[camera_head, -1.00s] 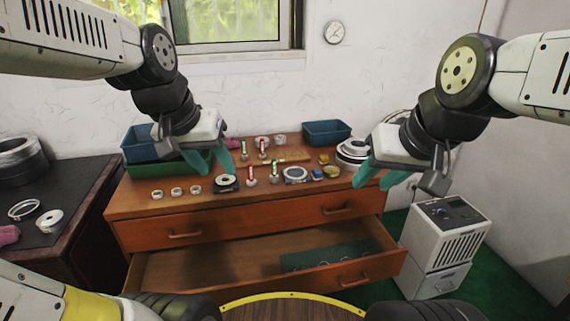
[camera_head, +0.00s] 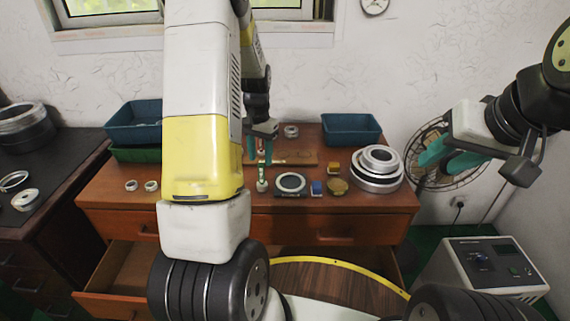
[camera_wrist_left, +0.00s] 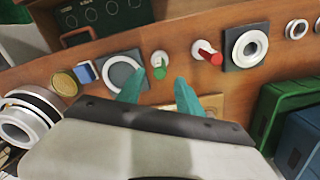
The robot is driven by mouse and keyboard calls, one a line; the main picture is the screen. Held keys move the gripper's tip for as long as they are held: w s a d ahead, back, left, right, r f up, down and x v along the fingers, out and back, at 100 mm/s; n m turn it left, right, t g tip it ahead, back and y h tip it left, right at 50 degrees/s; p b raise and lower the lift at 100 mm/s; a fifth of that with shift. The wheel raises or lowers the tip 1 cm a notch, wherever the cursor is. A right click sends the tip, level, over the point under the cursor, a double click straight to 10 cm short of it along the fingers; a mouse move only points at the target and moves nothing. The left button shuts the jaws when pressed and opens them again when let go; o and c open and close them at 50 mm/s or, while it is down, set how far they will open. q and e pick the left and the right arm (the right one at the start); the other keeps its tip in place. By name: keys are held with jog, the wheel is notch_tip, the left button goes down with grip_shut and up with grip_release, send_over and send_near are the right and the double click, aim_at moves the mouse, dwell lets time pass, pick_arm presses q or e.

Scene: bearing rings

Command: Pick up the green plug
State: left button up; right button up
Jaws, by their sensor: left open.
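The green plug (camera_wrist_left: 159,66) is a small peg with a green shaft and a pale round head, seen in the left wrist view just beyond my left fingertips. In the head view the green plug (camera_head: 262,184) is on the dresser top, directly below my left gripper. My left gripper (camera_head: 260,155) is open, its two teal fingers apart with nothing held; in the left wrist view the left gripper (camera_wrist_left: 160,92) has the plug centred ahead of its gap. A red plug (camera_wrist_left: 207,53) lies right of the green one. My right gripper (camera_head: 447,158) is open and empty, away to the right.
A black plate with a ring (camera_head: 290,183), a blue block (camera_head: 317,188) and a brass disc (camera_head: 337,187) sit right of the plug. Stacked metal rings (camera_head: 376,169) stand farther right. Blue bins (camera_head: 350,128) are behind. The upper-left dresser top is partly hidden by my arm.

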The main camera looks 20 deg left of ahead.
aim_at(262, 183)
pick_arm(q)
jog(key=f, duration=0.7)
jog(key=shift+s+f, duration=0.1)
jog(key=shift+s, duration=0.1)
jog(key=shift+c, duration=0.4)
grip_shut()
